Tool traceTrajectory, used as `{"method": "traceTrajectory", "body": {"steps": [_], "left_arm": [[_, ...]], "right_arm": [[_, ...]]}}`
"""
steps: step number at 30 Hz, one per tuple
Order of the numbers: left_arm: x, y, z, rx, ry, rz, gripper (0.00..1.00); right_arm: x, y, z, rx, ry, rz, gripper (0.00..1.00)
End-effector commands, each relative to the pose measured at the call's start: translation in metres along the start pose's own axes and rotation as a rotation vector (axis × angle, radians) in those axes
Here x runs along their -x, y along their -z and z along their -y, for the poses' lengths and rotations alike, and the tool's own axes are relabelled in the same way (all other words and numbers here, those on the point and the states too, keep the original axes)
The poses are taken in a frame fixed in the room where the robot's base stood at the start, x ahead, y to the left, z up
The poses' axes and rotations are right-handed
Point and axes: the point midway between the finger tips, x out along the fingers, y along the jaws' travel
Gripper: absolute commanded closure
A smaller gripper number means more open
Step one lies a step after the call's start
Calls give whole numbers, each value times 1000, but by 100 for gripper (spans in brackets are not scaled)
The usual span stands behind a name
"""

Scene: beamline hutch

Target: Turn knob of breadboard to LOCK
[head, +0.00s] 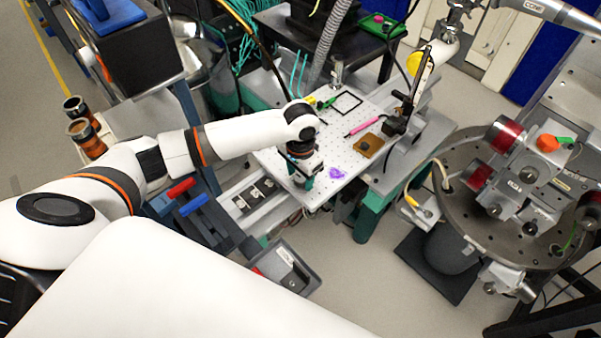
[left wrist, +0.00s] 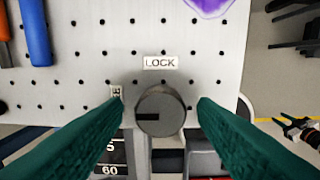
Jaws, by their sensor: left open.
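The white perforated breadboard (head: 352,160) lies on the bench in the middle of the head view; its edge part fills the top of the left wrist view (left wrist: 100,50). A dark grey round knob (left wrist: 160,110) sits at its near edge. The knob's black mark points left, toward a small sideways label (left wrist: 116,91) partly covered by a finger. The LOCK label (left wrist: 160,62) is above the knob. My left gripper (head: 306,182) is over the board's near corner, hiding the knob in the head view. Its green fingers (left wrist: 161,103) are open, one on each side of the knob, with visible gaps.
A purple piece (head: 336,172), a pink pen (head: 365,123) and a brown square plate (head: 370,145) lie on the board. A post with a yellow disc (head: 415,63) stands behind. A round chamber (head: 500,210) stands at right. Grey floor lies between.

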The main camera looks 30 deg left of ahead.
Motion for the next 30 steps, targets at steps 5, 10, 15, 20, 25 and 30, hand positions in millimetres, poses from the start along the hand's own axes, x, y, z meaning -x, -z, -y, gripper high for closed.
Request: {"method": "traceTrajectory", "body": {"steps": [5,10,15,20,25,30], "left_arm": [[0,0,0,0,0,0,47],[0,0,0,0,0,0,73],[0,0,0,0,0,0,92],[1,0,0,-14,0,0,92],[3,0,0,-71,1,-1,92],[5,0,0,-183,2,-2,92]], "right_arm": [[0,3,-1,0,-1,-4,64],[0,4,-1,0,-1,-7,64],[0,5,-1,0,-1,-8,64],[3,5,-1,0,-1,-9,64],[11,4,-1,-1,-1,-9,64],[25,3,-1,-1,-1,-9,64]]}}
